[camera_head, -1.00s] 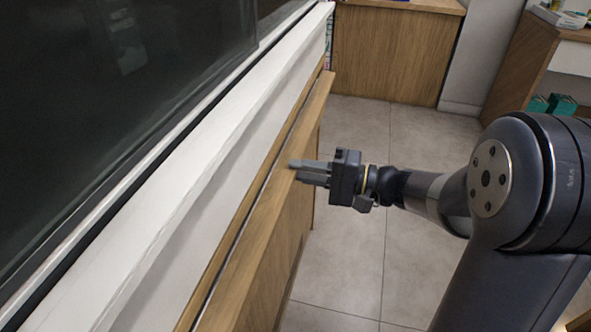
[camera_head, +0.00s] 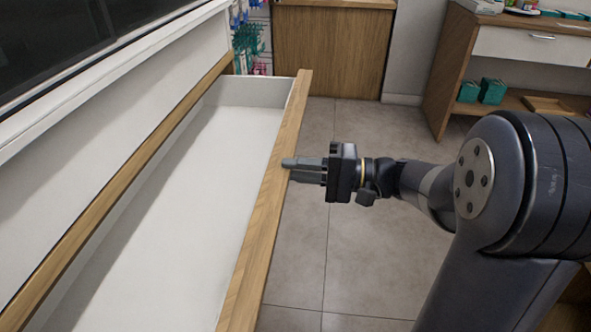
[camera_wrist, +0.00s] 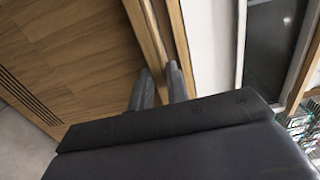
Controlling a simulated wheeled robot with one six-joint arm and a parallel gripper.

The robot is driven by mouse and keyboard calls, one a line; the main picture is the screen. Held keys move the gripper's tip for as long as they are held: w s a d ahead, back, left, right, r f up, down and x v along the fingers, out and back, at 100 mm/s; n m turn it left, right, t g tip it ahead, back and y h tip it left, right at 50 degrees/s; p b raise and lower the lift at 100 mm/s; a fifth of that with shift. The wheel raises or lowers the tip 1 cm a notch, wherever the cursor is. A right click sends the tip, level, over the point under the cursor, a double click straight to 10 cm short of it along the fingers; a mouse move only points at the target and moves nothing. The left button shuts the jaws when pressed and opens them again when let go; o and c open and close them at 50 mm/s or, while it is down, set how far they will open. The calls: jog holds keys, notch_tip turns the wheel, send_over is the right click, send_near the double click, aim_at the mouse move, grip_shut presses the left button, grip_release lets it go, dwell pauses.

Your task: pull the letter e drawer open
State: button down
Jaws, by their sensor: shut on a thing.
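The drawer is pulled well out, and its white, empty inside (camera_head: 180,180) shows in the head view. Its wooden front (camera_head: 262,215) runs along the drawer's right side. My gripper (camera_head: 290,164) is shut on the top edge of this front, near the middle of its visible length. In the wrist view the fingers (camera_wrist: 160,85) straddle the wooden front panel (camera_wrist: 148,35). No letter can be read on the drawer in these views.
The wooden cabinet edge (camera_head: 120,190) lies left of the drawer. A wooden counter (camera_head: 330,45) stands at the back, and a shelf unit (camera_head: 452,65) with green boxes (camera_head: 492,91) at the back right. Tiled floor (camera_head: 350,255) is clear right of the drawer.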

dwell(0.3)
jog(key=c, duration=1.6)
grip_release()
jog(key=shift+c, duration=0.2)
jog(key=shift+d, duration=0.1)
jog(key=s+d+p, duration=0.1)
jog(key=d, duration=0.9)
jog(key=shift+s+d+p, duration=0.25)
jog(key=shift+d+p, duration=0.05)
jog(key=shift+p, duration=0.05)
